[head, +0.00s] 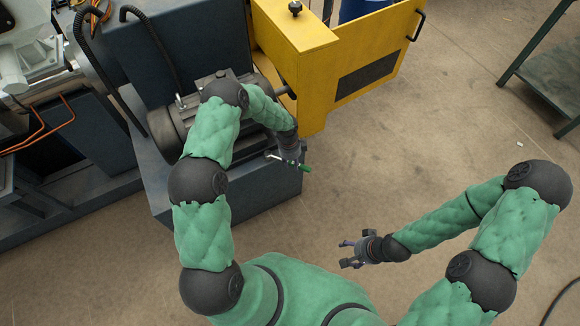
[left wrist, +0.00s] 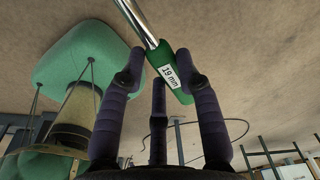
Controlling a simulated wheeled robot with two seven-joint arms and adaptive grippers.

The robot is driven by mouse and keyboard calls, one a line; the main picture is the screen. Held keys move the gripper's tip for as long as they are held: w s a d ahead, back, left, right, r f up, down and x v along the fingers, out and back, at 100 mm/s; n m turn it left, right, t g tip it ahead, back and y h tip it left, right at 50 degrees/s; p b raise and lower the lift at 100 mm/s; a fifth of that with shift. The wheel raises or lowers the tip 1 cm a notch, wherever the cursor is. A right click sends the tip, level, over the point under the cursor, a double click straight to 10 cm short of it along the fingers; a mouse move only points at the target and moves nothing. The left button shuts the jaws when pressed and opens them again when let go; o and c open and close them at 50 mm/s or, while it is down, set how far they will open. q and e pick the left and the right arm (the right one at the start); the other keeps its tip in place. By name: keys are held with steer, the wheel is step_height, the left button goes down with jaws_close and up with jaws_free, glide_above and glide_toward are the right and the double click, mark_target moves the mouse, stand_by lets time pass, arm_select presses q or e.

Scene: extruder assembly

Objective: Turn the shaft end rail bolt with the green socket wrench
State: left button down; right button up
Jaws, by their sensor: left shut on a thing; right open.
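My left gripper (head: 294,161) is shut on the green socket wrench (head: 305,168), beside the motor's right end. In the left wrist view the fingers (left wrist: 160,72) close around its green handle (left wrist: 176,83), which has a white "19 mm" label. Its bright metal shank (left wrist: 138,22) runs up out of that picture, so the socket end is not seen there. The dark motor (head: 165,128) sits on a blue-grey base, partly behind my left arm. I cannot make out the shaft end rail bolt. My right gripper (head: 354,249) is open and empty above the floor.
A yellow guard (head: 305,35) with an open door (head: 375,50) stands just beyond the motor. The blue-grey base (head: 240,190) lies below my left arm. A dark green table (head: 550,75) is at the upper right.

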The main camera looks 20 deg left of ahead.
arm_select(q)
steer(key=shift+w+n, duration=0.3)
steer(key=shift+w, duration=0.1)
steer(key=shift+s+r, duration=0.1)
steer(key=shift+s, duration=0.25)
steer(key=shift+r+p, duration=0.7)
steer(key=shift+r, duration=0.4)
stand_by(1.1)
steer(key=shift+r+p, duration=1.7)
steer(key=shift+r, duration=0.8)
